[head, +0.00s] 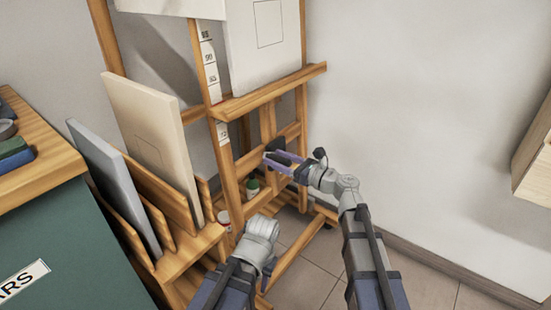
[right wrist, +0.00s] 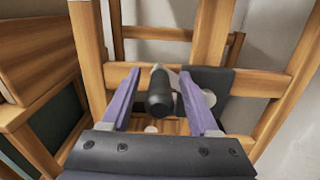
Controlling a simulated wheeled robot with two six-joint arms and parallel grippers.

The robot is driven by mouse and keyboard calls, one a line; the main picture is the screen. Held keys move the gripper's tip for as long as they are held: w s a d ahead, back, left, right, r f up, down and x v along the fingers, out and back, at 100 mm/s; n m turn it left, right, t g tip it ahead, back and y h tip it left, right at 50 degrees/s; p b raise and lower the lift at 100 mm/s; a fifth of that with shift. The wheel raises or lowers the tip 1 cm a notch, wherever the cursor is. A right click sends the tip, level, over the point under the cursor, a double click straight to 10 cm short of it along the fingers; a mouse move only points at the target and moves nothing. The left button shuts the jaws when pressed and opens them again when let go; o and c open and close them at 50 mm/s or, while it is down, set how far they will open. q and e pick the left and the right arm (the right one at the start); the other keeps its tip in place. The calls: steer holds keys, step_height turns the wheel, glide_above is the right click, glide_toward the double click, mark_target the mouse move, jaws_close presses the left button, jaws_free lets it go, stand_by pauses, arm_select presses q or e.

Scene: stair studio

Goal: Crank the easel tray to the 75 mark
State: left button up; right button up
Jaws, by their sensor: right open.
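The wooden easel's tray (head: 270,92) is a ledge with a white canvas (head: 265,45) standing on it. A white scale strip (head: 210,68) with dark marks runs up the upright beside it; its numbers are too small to read surely. My right gripper (head: 278,164) is at the easel's lower frame, below the tray. In the right wrist view, its purple fingers (right wrist: 160,84) are open on either side of the dark crank handle (right wrist: 159,98), with gaps visible. A dark plate (right wrist: 207,88) sits behind the handle. My left wrist (head: 262,232) shows low in the head view; its fingers are mostly hidden.
A wooden rack (head: 190,243) with upright panels stands left of the easel. A green cabinet (head: 70,250) with a wooden top is at the far left. A small green bottle (head: 252,187) stands within the easel's base.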

steer(key=shift+w+a, duration=0.25)
steer(key=shift+a, duration=0.15)
jaws_close()
stand_by(0.4)
stand_by(0.9)
